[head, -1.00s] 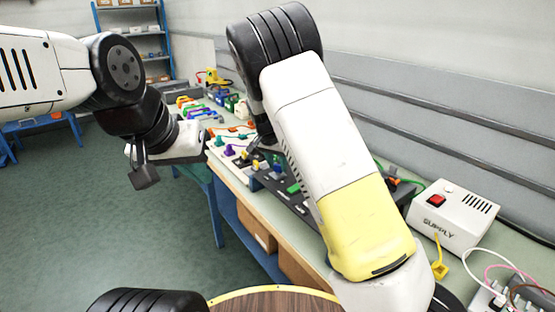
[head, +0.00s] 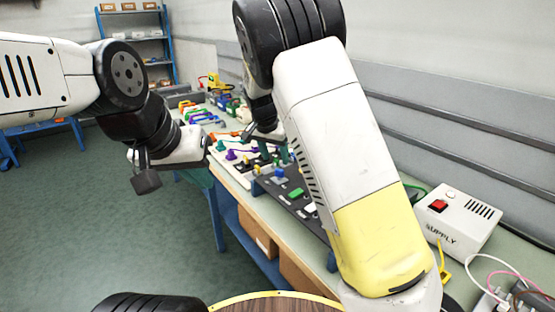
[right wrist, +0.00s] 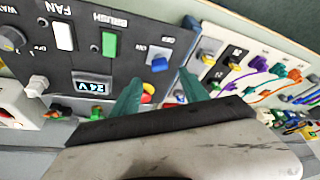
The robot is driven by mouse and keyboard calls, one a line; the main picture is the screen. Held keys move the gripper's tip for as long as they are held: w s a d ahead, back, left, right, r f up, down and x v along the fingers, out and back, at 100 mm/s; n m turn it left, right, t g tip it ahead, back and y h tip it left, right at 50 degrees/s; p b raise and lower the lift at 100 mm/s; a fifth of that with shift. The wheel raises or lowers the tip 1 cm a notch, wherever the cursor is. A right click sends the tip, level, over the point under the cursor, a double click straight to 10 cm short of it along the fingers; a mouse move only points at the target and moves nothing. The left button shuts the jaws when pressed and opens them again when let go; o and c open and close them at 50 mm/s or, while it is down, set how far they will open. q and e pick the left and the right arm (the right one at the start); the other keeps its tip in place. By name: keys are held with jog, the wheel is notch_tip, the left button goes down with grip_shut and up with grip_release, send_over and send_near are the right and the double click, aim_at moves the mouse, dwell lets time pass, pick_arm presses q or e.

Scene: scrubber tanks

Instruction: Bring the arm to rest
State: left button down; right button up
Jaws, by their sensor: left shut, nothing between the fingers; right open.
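My left gripper (head: 207,146) hangs at the left in the head view, over the floor beside the bench's near edge. Its fingers are hard to make out, and nothing shows in it. My right gripper (head: 283,150) is over the bench, partly hidden behind my own right arm. In the right wrist view, its two teal fingers (right wrist: 160,92) are apart and empty. They point toward a dark control panel (right wrist: 120,62) with switches and a small display. A red and yellow knob (right wrist: 147,92) shows between the fingers, beyond them.
A white supply box (head: 458,222) with a red switch stands on the bench at right, with cables near it. A white board (head: 228,165) with coloured connectors lies beyond the dark panel. A blue shelf (head: 135,45) stands at the back left. The green floor (head: 90,210) is clear.

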jog(key=shift+s+r, duration=0.1)
jog(key=shift+r, duration=0.2)
jog(key=s+d+r+n+y, duration=0.1)
jog(key=s+d+r, duration=0.3)
jog(key=s, duration=0.6)
jog(key=s+d+r+n+t+y, duration=0.1)
jog(key=s+d+r, duration=0.3)
jog(key=s, duration=0.7)
jog(key=s+d+r+n+t+y, duration=0.1)
jog(key=s+d+r+n+y, duration=0.1)
jog(key=s+d, duration=0.5)
jog(key=s+r+n, duration=0.1)
jog(key=s+r, duration=0.1)
jog(key=s, duration=0.2)
jog(key=shift+s+d+r+n, duration=0.25)
jog(key=shift+d+n, duration=0.05)
jog(key=shift+d, duration=0.1)
